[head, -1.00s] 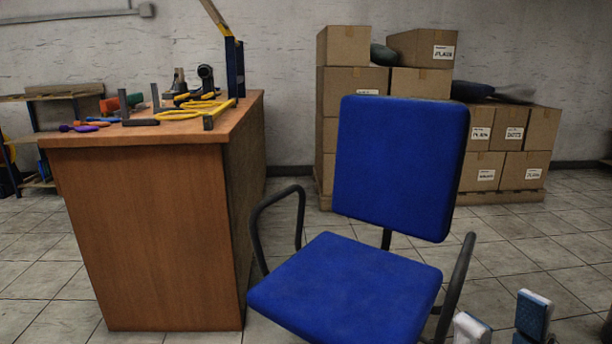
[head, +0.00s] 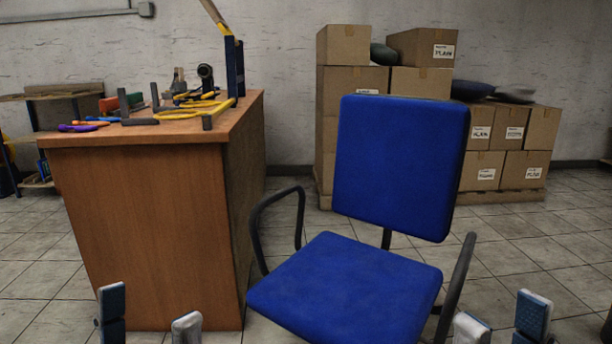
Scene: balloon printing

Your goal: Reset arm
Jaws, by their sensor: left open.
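My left gripper (head: 150,316) shows at the bottom left of the head view, in front of the wooden desk's lower front. Its two blue and white fingertips stand apart with nothing between them. My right gripper (head: 502,320) shows at the bottom right, just right of the blue chair. Its two fingertips are also apart, with nothing visible between them. The lower parts of both grippers are cut off by the picture's bottom edge.
A blue office chair (head: 352,285) stands between my grippers. A wooden desk (head: 145,230) at the left bears several tools. Stacked cardboard boxes (head: 345,95) stand on a pallet by the back wall.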

